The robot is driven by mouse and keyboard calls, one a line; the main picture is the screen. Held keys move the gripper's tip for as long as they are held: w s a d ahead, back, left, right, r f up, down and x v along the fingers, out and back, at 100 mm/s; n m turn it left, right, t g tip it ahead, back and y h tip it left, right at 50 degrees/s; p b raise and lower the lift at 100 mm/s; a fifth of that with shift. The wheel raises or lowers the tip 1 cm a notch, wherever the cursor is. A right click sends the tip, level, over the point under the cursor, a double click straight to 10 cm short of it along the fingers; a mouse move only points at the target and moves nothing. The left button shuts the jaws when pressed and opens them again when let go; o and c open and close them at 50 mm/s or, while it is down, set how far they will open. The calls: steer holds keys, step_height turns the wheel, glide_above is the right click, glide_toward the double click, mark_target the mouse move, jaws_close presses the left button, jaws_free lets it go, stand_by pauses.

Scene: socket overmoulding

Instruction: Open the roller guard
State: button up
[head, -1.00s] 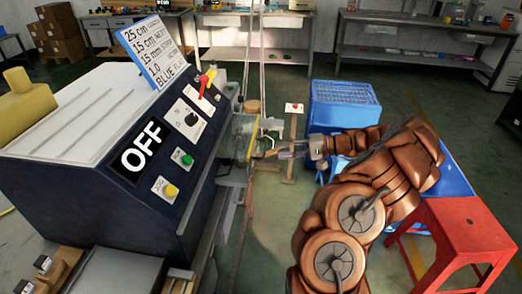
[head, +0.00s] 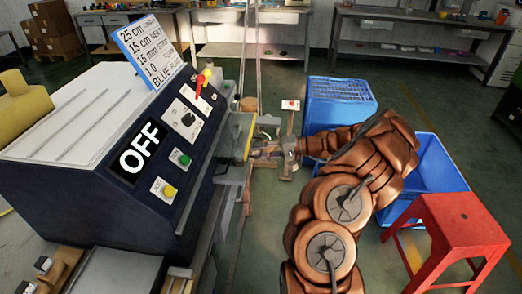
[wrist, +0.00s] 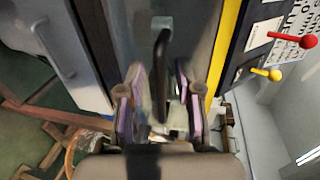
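The roller guard (head: 243,128) is a see-through panel with a yellow edge on the right side of the dark blue machine. It looks closed, though its lower part is partly hidden. In the wrist view the guard (wrist: 205,45) fills the upper middle, with a yellow strip on its right. Its dark bar handle (wrist: 161,65) runs down between my fingers. My gripper (wrist: 157,100) is open, with one finger on each side of the handle. I cannot tell whether either finger touches it. In the head view my gripper (head: 262,153) is beside the guard, small and partly hidden.
The machine panel reads OFF (head: 139,150) and carries a red lever (head: 202,82) and several buttons. Blue crates (head: 340,102) stand behind and right of my arm. A red stool (head: 460,225) is at the right. A small post with a red button (head: 291,104) stands behind my gripper.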

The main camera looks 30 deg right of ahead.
jaws_close()
stand_by(0.6)
